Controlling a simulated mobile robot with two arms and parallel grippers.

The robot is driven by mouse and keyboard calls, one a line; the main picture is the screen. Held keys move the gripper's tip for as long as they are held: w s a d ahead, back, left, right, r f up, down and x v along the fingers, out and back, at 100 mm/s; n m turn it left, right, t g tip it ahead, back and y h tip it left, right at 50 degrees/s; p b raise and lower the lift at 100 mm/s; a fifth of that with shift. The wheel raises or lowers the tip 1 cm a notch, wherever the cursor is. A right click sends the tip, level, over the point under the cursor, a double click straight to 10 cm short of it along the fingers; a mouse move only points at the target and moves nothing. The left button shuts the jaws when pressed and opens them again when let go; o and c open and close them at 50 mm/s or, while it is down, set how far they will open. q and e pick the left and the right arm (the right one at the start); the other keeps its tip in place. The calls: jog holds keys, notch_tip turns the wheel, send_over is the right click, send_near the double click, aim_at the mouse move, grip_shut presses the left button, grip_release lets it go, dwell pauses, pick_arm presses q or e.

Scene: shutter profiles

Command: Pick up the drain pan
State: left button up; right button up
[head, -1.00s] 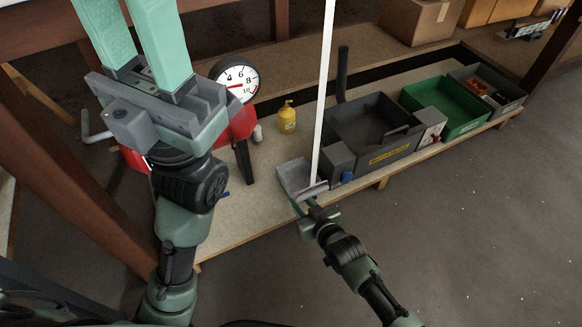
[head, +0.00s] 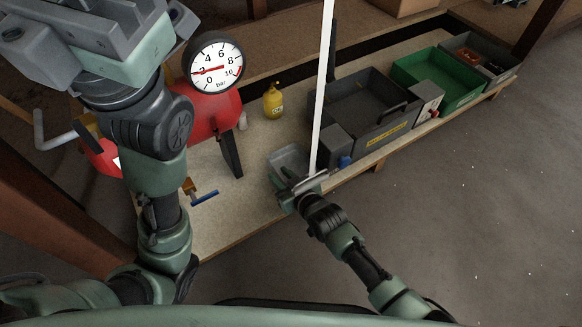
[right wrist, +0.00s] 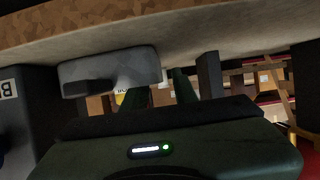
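I take the drain pan to be the small grey open tray (head: 287,158) at the bench's front edge, by the foot of the white upright profile (head: 322,95). My right gripper (head: 293,191) is right at its near side in the head view; whether they touch is unclear. In the right wrist view the gripper's dark green fingers (right wrist: 160,92) stand apart, with nothing clear between them. A grey hollow piece (right wrist: 110,70) beside them is probably the pan. My left gripper (head: 95,30) is raised at the upper left, its fingertips out of frame.
A dark bin with a yellow label (head: 362,117) and a green bin (head: 440,78) stand to the right. The floor at right is clear.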

jog(key=shift+r, duration=0.1)
grip_shut()
dwell(1.2)
